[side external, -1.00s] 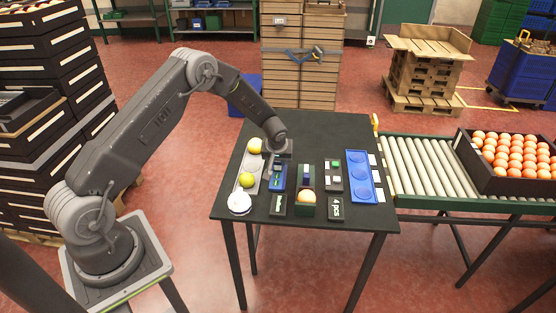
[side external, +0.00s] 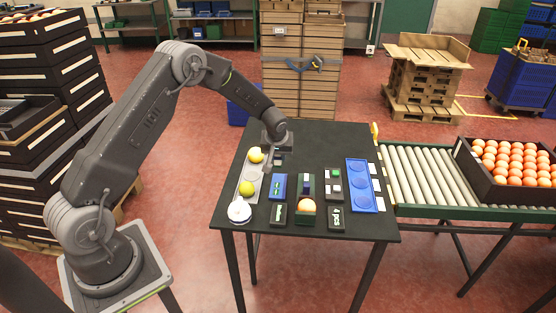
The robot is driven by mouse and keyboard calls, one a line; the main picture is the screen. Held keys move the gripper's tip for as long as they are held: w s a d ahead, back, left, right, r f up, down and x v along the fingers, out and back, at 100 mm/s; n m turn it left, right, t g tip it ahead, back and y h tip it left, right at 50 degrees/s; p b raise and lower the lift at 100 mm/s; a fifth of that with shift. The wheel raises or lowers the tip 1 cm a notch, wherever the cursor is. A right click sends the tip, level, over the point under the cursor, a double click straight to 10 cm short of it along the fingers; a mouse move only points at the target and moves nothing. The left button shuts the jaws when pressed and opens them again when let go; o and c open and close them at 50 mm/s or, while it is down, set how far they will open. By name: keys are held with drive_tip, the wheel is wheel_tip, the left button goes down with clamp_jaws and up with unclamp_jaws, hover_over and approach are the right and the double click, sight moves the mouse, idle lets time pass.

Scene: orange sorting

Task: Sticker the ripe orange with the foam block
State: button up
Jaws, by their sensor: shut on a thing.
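My gripper (side external: 277,153) is above the back left part of the dark table. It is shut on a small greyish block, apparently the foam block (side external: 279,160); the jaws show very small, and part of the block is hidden.
A grey tray (side external: 243,201) holds yellow-green fruits (side external: 256,155) on the left, with a white round thing (side external: 239,211) at its front. A blue tray (side external: 362,197) with round hollows lies at the right. Dark labelled blocks (side external: 336,218) stand between. A roller conveyor (side external: 418,172) adjoins the table.

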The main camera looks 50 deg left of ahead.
drive_tip(key=shift+r, duration=0.45)
drive_tip(key=s+d+r, duration=0.2)
drive_tip(key=d, duration=0.7)
drive_tip(key=s+d+r, duration=0.1)
drive_tip(key=d+r, duration=0.2)
drive_tip(key=d, duration=0.5)
drive_tip(key=shift+s+d+f, duration=0.1)
drive_tip(key=shift+d+f, duration=0.05)
drive_tip(key=shift+f, duration=1.4)
drive_tip(key=shift+d+f, duration=0.1)
drive_tip(key=shift+f, duration=1.45)
drive_tip(key=shift+f, duration=0.65)
drive_tip(key=shift+r, duration=0.1)
wheel_tip(320, 180, up, 7)
